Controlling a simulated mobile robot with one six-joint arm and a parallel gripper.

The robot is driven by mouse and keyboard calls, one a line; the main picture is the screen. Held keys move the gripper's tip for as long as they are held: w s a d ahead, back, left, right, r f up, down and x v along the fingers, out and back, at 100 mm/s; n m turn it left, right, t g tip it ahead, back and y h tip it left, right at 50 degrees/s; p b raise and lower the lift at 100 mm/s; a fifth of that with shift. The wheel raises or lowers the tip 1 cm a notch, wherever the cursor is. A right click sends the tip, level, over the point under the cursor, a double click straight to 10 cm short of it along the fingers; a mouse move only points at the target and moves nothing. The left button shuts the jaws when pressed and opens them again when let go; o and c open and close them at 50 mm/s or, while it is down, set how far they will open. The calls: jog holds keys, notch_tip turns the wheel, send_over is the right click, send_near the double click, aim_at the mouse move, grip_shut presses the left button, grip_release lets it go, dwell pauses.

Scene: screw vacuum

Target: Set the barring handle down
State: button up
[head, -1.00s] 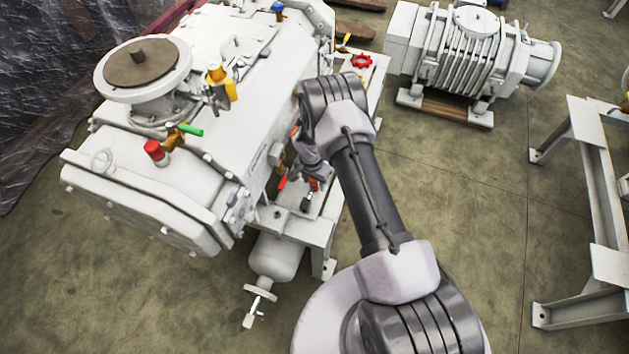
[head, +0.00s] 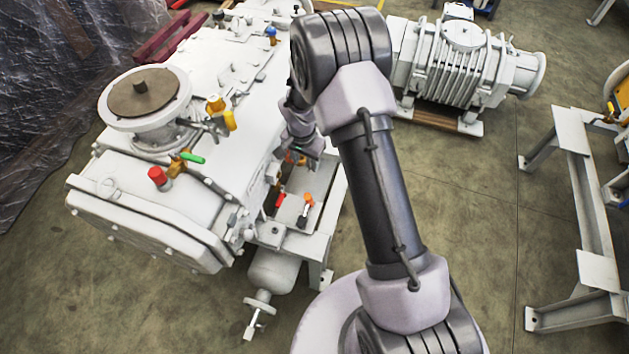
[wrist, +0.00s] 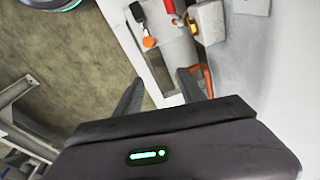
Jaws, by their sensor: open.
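A short handle with an orange grip and a dark end, apparently the barring handle (head: 307,205), rests on the white ledge (head: 318,222) beside the machine. It also shows in the wrist view (wrist: 149,41), near the top. My gripper (wrist: 162,98) is open, with nothing between its two dark fingers, and is apart from the handle. In the head view my gripper (head: 306,152) is above and behind the handle along the machine's side, partly hidden by my wrist and arm.
The large white vacuum machine (head: 220,90) stands close to my gripper's left. A red lever (head: 281,200) sits beside the handle. A ribbed blower (head: 460,65) stands at the back right and a white steel frame (head: 585,190) at the right. The floor between is clear.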

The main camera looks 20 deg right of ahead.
jog(key=s+a+r+n+t, duration=0.1)
jog(key=s+r, duration=0.3)
jog(key=r, duration=0.5)
jog(key=s+r+t+y, duration=0.1)
jog(key=s+r, duration=0.2)
jog(key=r, duration=0.6)
jog(key=s+a+r+n, duration=0.1)
jog(key=s+r, duration=0.3)
jog(key=r, duration=0.5)
jog(key=s+a+r+n+t+y, duration=0.1)
jog(key=s+r, duration=0.2)
jog(key=s, duration=0.6)
jog(key=s+a+r+n+t, duration=0.1)
jog(key=s+r, duration=0.3)
jog(key=s, duration=0.5)
jog(key=shift+a+n+y, duration=0.3)
jog(key=shift+a+y, duration=0.1)
jog(key=shift+a, duration=0.3)
